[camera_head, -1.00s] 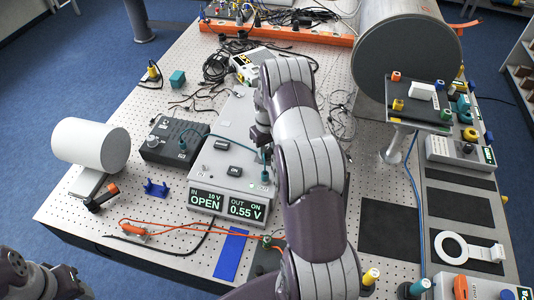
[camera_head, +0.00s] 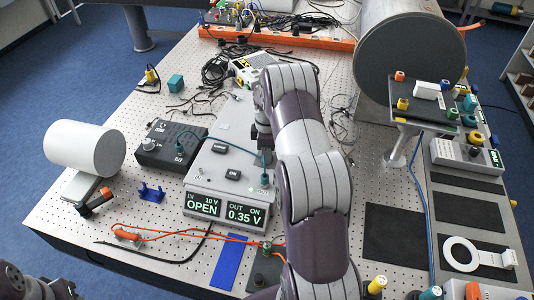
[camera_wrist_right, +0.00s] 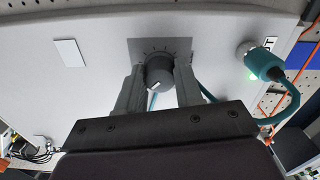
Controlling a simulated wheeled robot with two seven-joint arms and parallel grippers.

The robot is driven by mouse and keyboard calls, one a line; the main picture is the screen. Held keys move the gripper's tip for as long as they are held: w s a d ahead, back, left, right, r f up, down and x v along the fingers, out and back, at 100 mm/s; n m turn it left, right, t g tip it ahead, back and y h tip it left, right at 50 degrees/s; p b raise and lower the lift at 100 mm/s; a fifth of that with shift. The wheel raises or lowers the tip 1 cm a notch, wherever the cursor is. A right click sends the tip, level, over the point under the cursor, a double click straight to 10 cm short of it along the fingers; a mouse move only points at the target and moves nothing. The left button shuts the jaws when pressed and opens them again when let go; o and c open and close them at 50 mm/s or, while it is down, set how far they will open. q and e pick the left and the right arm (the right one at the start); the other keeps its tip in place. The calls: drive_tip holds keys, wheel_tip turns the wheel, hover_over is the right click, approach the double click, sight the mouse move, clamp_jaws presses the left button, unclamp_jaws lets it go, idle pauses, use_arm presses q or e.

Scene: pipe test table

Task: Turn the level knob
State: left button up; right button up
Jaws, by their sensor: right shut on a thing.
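The level knob (camera_wrist_right: 158,73) is a dark round knob with a white pointer line, on a grey panel with tick marks around it. In the right wrist view my right gripper (camera_wrist_right: 158,82) has one finger on each side of the knob and is shut on it. In the head view the right arm and gripper (camera_head: 263,133) reach over the grey box (camera_head: 213,160), and the knob is hidden. The box's display (camera_head: 221,209) reads IN 10 V OPEN and OUT ON 0.35 V. My left gripper is out of view; only part of its arm shows at the bottom left.
A teal cable (camera_wrist_right: 268,68) plugs into the panel beside the knob. A black box (camera_head: 168,145) stands left of the grey box. A white cylinder (camera_head: 85,148) stands further left, and a large grey cylinder (camera_head: 408,70) at the back right. Orange leads (camera_head: 180,236) lie in front.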

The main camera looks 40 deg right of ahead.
drive_tip(key=n+b, duration=0.1)
drive_tip(key=n, duration=0.3)
drive_tip(key=shift+n, duration=0.3)
drive_tip(key=n, duration=0.4)
drive_tip(key=shift+w+n+b, duration=0.1)
drive_tip(key=shift+n+b, duration=0.2)
drive_tip(key=shift+b, duration=0.1)
drive_tip(key=n, duration=0.4)
drive_tip(key=shift+d+r+n, duration=0.1)
drive_tip(key=shift+n, duration=0.2)
drive_tip(key=shift+w+n+b, duration=0.1)
drive_tip(key=shift+n+b, duration=0.3)
drive_tip(key=shift+n, duration=1.6)
drive_tip(key=shift+r, duration=0.1)
drive_tip(key=o, duration=1)
drive_tip(key=shift+o, duration=0.2)
